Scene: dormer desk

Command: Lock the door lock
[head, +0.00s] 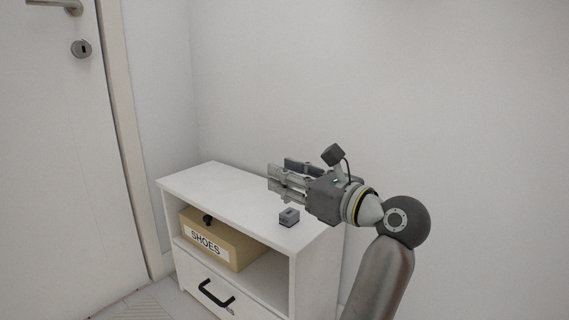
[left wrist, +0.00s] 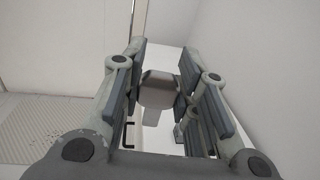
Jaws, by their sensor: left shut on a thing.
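The white door at the left of the head view carries a round metal door lock (head: 81,48) below its lever handle (head: 55,5). My left gripper (head: 279,178) is above the white cabinet, to the right of and well apart from the lock. In the left wrist view its fingers (left wrist: 163,75) are closed on a smooth grey-brown piece with a rounded broad head and a narrower pale part below, which looks like a key (left wrist: 158,90). The fingers hide its sides, and I cannot make it out in the head view. My right gripper is not in view.
A white cabinet (head: 205,180) stands against the wall beside the door. A small grey box (head: 289,217) sits on its top. A tan box labelled SHOES (head: 222,247) is on its open shelf, above a drawer with a black handle (head: 215,294). The space before the door looks clear.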

